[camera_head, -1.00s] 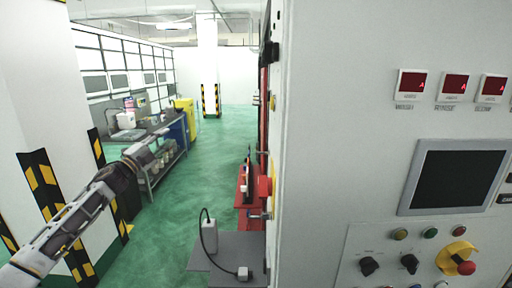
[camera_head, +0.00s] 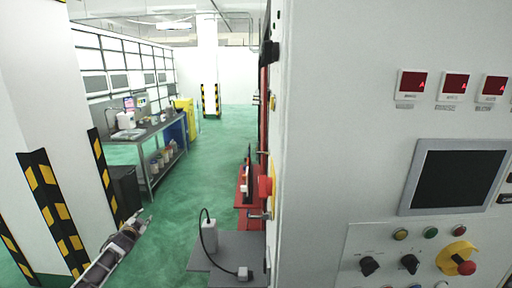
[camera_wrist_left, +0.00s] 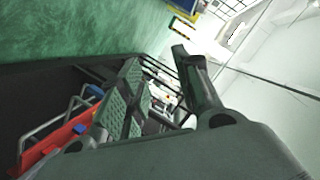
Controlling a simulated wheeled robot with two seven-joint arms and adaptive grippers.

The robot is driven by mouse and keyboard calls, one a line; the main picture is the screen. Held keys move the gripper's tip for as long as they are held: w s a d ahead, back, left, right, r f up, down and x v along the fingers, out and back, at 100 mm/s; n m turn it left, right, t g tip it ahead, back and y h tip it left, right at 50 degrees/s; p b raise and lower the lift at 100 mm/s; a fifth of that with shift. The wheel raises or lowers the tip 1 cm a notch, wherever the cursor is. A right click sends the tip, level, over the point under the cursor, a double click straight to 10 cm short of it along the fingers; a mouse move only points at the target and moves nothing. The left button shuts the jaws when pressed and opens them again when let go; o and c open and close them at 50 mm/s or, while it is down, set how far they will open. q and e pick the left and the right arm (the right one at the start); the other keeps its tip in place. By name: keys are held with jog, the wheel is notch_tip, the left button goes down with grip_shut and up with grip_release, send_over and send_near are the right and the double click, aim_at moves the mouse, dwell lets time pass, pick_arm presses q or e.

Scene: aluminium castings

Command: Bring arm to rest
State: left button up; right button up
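My left arm comes in at the bottom left of the head view, low over the green floor. Its gripper (camera_head: 144,221) points up and away from me, in front of the dark bin and the workbench. In the left wrist view the gripper's fingers (camera_wrist_left: 158,62) stand apart with a gap between them, and nothing is seen held. My right arm and gripper are not in view.
A white control cabinet (camera_head: 330,120) with a screen (camera_head: 455,178) and buttons fills the right side. A pillar (camera_head: 50,90) with striped guards stands at left. A workbench (camera_head: 150,132) is farther back. Green floor (camera_head: 205,160) between is clear.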

pick_arm(q)
jog(key=s+d+f+n+g, duration=0.15)
jog(key=s+f, duration=0.35)
jog(key=f, duration=0.6)
jog(key=s+d+f+n+g, duration=0.1)
jog(key=s+f+g, duration=0.2)
jog(key=s+f, duration=0.55)
jog(key=s+d+f+n+g+h, duration=0.1)
jog(key=s+d+f+g, duration=0.15)
jog(key=s+f, duration=0.65)
jog(key=s+d+f+g, duration=0.1)
jog(key=s+d+f, duration=0.4)
jog(key=f, duration=0.8)
jog(key=s+d+f+g, duration=0.1)
jog(key=s+d+f, duration=0.25)
jog(key=s, duration=0.55)
jog(key=s+d+f+g+h, duration=0.1)
jog(key=s+d+f, duration=0.2)
jog(key=s+f, duration=0.35)
jog(key=s+d+f+g, duration=0.1)
jog(key=s+d+f, duration=0.2)
jog(key=s, duration=0.7)
jog(key=s+d+f+g, duration=0.1)
jog(key=s+d+f, duration=0.1)
jog(key=s, duration=0.9)
jog(key=s+d+f+n+g+h, duration=0.1)
jog(key=s+d, duration=0.3)
jog(key=s, duration=0.8)
jog(key=shift+f+g, duration=0.5)
jog(key=shift+f, duration=0.05)
